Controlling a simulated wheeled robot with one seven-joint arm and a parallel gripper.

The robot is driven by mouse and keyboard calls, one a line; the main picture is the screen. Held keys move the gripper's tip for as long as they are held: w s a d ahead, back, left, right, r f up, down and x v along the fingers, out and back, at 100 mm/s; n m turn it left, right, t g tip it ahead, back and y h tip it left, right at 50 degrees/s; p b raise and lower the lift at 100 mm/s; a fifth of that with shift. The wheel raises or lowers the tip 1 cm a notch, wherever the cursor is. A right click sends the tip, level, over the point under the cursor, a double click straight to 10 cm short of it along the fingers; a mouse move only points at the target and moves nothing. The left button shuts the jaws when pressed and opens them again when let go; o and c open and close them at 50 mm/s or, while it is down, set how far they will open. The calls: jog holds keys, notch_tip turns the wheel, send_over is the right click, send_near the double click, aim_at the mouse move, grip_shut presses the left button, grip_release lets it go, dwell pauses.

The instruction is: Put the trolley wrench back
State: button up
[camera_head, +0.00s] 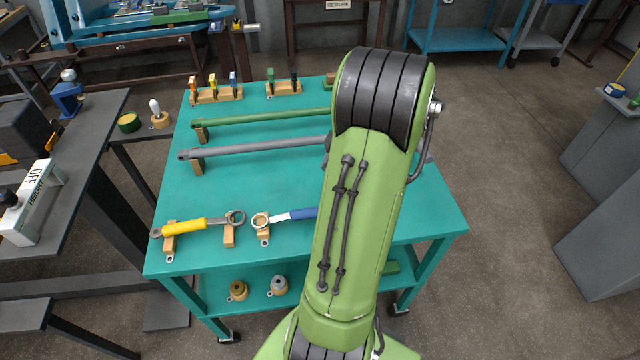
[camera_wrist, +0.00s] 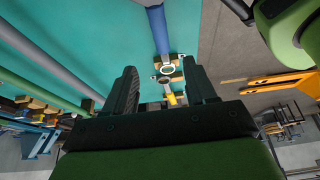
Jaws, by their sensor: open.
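Two wrenches lie along the front of the teal trolley (camera_head: 270,180). The yellow-handled wrench (camera_head: 190,227) rests on two wooden holders at the left. The blue-handled wrench (camera_head: 293,216) has its ring end on a wooden holder (camera_head: 261,236); my arm hides its right part. In the wrist view, the blue handle (camera_wrist: 157,30) and its ring end show beyond my open gripper (camera_wrist: 164,76), in line with the gap between the fingers. The yellow handle (camera_wrist: 172,99) shows further off. No wrench is visibly held. My arm hides the gripper in the head view.
A green bar (camera_head: 260,119) and a grey bar (camera_head: 255,148) lie on holders across the trolley. Small coloured tools (camera_head: 215,92) stand at its back. A dark bench (camera_head: 85,190) stands close on the left. Grey floor (camera_head: 505,170) is clear on the right.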

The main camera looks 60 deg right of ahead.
jog(key=w+a+r+m+h, duration=0.15)
jog(key=w+a+r, duration=0.3)
jog(key=a, duration=0.55)
jog(key=w+a+r+m+h, duration=0.1)
jog(key=w+a+r+m, duration=0.15)
jog(key=a+r, duration=0.55)
jog(key=s+a+r+m+t+p, duration=0.2)
jog(key=s+a+m+p, duration=0.2)
jog(key=s+a, duration=0.4)
jog(key=a, duration=0.4)
jog(key=shift+a, duration=0.15)
jog(key=shift+s, duration=0.1)
